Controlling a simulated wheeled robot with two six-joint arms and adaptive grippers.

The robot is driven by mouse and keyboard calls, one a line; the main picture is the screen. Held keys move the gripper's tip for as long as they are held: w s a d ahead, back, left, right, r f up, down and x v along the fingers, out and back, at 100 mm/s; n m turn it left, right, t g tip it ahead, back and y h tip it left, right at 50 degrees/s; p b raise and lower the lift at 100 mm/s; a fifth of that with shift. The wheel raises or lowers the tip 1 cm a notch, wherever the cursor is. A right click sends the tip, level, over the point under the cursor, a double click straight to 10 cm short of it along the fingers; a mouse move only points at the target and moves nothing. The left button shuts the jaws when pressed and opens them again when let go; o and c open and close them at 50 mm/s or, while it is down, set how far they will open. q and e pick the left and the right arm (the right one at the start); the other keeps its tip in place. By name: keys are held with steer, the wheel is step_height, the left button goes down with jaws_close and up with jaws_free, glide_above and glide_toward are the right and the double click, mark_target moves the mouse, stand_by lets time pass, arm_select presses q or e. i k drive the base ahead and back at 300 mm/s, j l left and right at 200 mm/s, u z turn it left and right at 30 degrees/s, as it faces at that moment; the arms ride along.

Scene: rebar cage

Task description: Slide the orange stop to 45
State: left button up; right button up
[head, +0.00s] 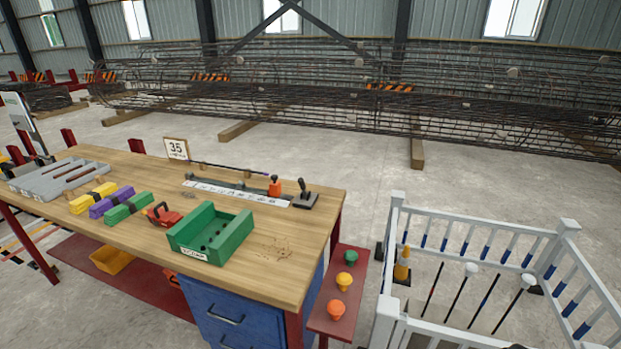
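The orange stop (274,183) stands upright near the right end of a rail at the back right of the wooden workbench. A white marked scale strip (238,191) runs along the front of the rail; its numbers are too small to read. A small sign (176,149) at the rail's left end appears to read 35. A dark bar (228,168) lies along the back of the rail. Neither of my grippers is in view.
On the workbench (265,265) are a green box (211,234), a red tool (162,215), coloured bundles (111,204) and a grey tray (66,180). A red side shelf (341,297) holds coloured knobs. A white fence (480,230) stands at right.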

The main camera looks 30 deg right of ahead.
mark_target(274, 188)
steer(key=i+j+z, duration=0.25)
steer(key=z, duration=0.15)
steer(key=i+j+z, duration=0.35)
steer(key=j+z, duration=0.4)
steer(key=i+l, duration=0.1)
